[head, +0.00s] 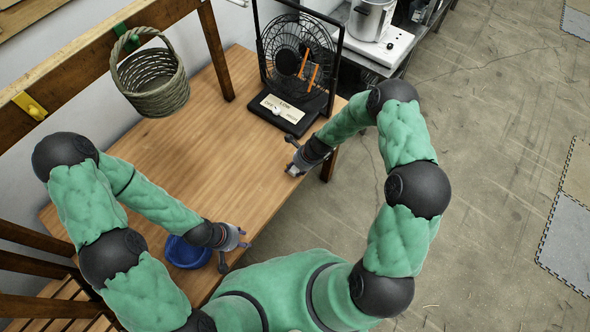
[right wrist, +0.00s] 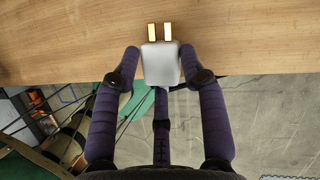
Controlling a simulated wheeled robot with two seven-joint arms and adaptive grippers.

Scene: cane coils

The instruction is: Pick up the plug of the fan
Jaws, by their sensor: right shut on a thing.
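The black fan (head: 297,60) stands at the far right end of the wooden table, with a labelled base. Its plug (right wrist: 162,64) is a white block with two gold prongs, seen in the right wrist view. My right gripper (head: 293,172) is over the table's right edge, in front of the fan. In the right wrist view my right gripper (right wrist: 160,72) is shut on the plug, prongs pointing away from the palm. The plug is small in the head view. My left gripper (head: 236,255) is over the near part of the table, fingers apart and empty.
A blue bowl (head: 187,252) is beside my left gripper on the wooden table (head: 190,150). A woven basket (head: 152,82) hangs at the upper left. A pot (head: 371,18) stands on a white cooker behind the fan. The table's middle is clear.

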